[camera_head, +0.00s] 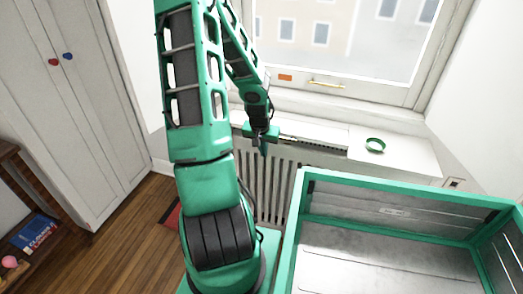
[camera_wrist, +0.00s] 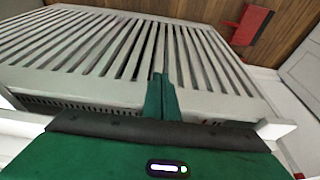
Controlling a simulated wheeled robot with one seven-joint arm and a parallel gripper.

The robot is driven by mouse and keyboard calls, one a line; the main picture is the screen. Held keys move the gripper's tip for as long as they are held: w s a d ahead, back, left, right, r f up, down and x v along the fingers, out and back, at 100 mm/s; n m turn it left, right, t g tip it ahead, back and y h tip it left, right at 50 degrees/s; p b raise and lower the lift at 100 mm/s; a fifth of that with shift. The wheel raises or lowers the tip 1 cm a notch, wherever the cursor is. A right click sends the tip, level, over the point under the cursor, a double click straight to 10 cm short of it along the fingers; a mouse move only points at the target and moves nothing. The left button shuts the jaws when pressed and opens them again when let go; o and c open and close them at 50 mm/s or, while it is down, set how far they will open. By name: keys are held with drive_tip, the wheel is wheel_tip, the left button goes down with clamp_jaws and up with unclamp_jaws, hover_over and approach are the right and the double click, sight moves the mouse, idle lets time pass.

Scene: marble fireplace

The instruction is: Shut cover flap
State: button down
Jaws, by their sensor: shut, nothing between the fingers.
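A white radiator cover (camera_head: 270,190) with vertical slats stands under the window. A long white panel (camera_head: 318,132), which looks like the cover flap, lies along its top; a dark gap shows along the panel's front edge. I cannot tell how far it is open. My gripper (camera_head: 264,150) points down at the front of the cover, near the left part of that gap. Its fingers are shut together and empty. In the wrist view the closed fingertips (camera_wrist: 160,82) show over the slats (camera_wrist: 110,50). I cannot tell whether they touch the cover.
A green ring (camera_head: 375,145) lies on the white ledge right of the panel. My green-rimmed bin (camera_head: 400,188) is at the lower right. A white wardrobe (camera_head: 75,90) and a low shelf with a blue box (camera_head: 34,232) stand left. A red object (camera_wrist: 251,24) lies on the wooden floor.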

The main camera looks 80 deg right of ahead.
idle(0.4)
drive_tip(key=shift+r, duration=0.1)
drive_tip(key=a+r, duration=0.7)
drive_tip(key=a, duration=0.2)
drive_tip(key=s+d+r, duration=0.2)
drive_tip(key=d+r, duration=0.8)
drive_tip(key=r, duration=0.5)
drive_tip(key=a+x, duration=0.1)
drive_tip(key=x, duration=1.2)
drive_tip(key=shift+w+a+f+y, duration=0.25)
drive_tip(key=shift+w+f+y, duration=0.05)
drive_tip(key=shift+f, duration=0.2)
drive_tip(key=shift+f, duration=0.1)
